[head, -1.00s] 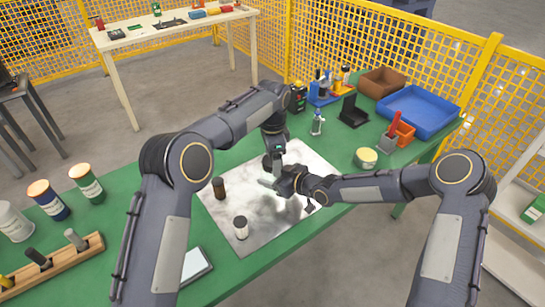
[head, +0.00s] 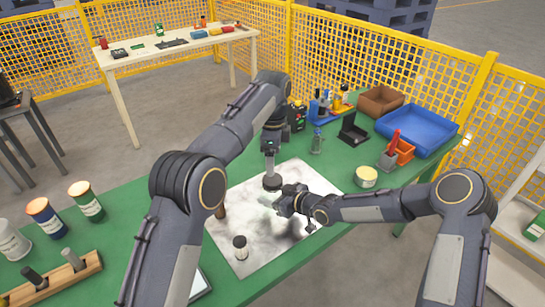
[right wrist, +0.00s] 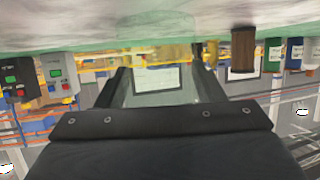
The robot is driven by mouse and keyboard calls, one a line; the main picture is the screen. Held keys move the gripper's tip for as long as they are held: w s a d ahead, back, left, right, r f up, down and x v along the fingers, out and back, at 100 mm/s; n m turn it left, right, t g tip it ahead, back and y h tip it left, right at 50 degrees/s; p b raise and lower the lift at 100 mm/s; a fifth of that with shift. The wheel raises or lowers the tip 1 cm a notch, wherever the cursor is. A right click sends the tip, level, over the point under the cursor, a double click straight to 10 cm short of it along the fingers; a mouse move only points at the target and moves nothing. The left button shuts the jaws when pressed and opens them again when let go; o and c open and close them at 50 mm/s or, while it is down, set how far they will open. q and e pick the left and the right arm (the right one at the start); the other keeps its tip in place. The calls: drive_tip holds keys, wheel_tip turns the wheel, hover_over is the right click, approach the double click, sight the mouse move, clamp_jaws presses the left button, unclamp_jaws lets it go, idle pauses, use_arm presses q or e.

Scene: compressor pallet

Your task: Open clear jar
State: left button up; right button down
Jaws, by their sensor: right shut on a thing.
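The clear jar (head: 270,201) is over the pale mat (head: 265,255), faint and partly hidden by my right gripper (head: 283,204). In the right wrist view, which is upside down, the see-through jar (right wrist: 165,85) stands between the two fingers of my right gripper (right wrist: 160,75), which is shut on it. My left gripper (head: 271,178) points down just above the jar. A dark round lid (head: 271,183) shows at its fingertips and looks held there. The fingers' contact with the lid is too small to see clearly.
A brown jar (head: 221,211) and a small dark-topped jar (head: 240,248) stand on the mat, close to my arms. Labelled cans (head: 86,201) stand at the left.

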sight(273, 179)
use_arm(q)
drive_tip(key=shift+f, duration=3.9)
drive_tip(key=c, duration=1)
drive_tip(key=n, duration=0.3)
drive_tip(key=o, duration=1.1)
drive_tip(key=shift+r, duration=0.1)
